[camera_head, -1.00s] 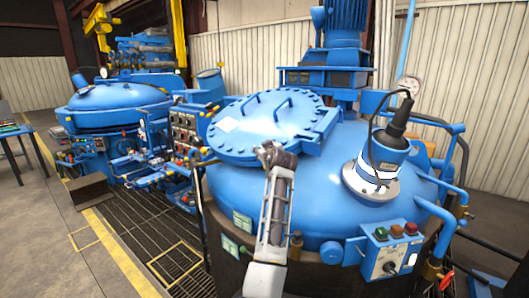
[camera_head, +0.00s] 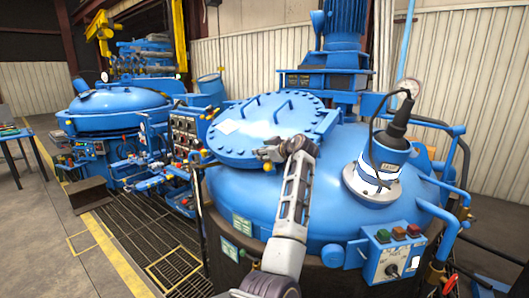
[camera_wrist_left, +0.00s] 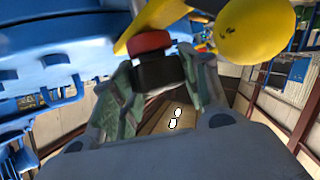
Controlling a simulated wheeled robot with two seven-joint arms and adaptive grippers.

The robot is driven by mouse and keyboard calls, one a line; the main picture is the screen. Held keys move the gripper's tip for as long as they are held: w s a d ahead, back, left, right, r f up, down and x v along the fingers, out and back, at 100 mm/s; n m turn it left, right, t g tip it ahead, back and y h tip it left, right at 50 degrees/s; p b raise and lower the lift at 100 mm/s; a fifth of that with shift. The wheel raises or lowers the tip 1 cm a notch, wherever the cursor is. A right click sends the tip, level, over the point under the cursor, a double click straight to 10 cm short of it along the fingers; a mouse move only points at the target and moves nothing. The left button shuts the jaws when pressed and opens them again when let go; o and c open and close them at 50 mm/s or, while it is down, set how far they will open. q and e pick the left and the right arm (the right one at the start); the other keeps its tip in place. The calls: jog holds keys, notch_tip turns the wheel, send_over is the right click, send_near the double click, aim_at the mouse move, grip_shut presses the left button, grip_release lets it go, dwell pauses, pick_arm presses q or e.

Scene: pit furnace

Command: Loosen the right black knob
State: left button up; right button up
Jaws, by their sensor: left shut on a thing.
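My left gripper (camera_head: 274,153) is at the near edge of the round blue lid (camera_head: 262,115) in the head view. In the left wrist view its two fingers (camera_wrist_left: 160,85) are shut on a black knob (camera_wrist_left: 158,72) with a red part (camera_wrist_left: 150,42) behind it. The fingers touch the knob's sides. A yellow piece (camera_wrist_left: 255,30) is beside it at upper right. In the head view a small brass-coloured piece (camera_head: 268,167) shows just under the gripper; the knob itself is too small to make out there. My right gripper is not in view.
The blue furnace dome (camera_head: 350,215) lies under my arm. A sensor with a cable (camera_head: 378,165) stands on the dome to the right. A control box (camera_head: 392,255) is at lower right, and a valve panel (camera_head: 185,140) is left of the lid. A floor grating (camera_head: 150,245) is at lower left.

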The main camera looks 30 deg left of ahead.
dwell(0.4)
pick_arm(q)
jog(key=o, duration=1)
jog(key=v, duration=1.2)
jog(key=shift+w+f, duration=0.1)
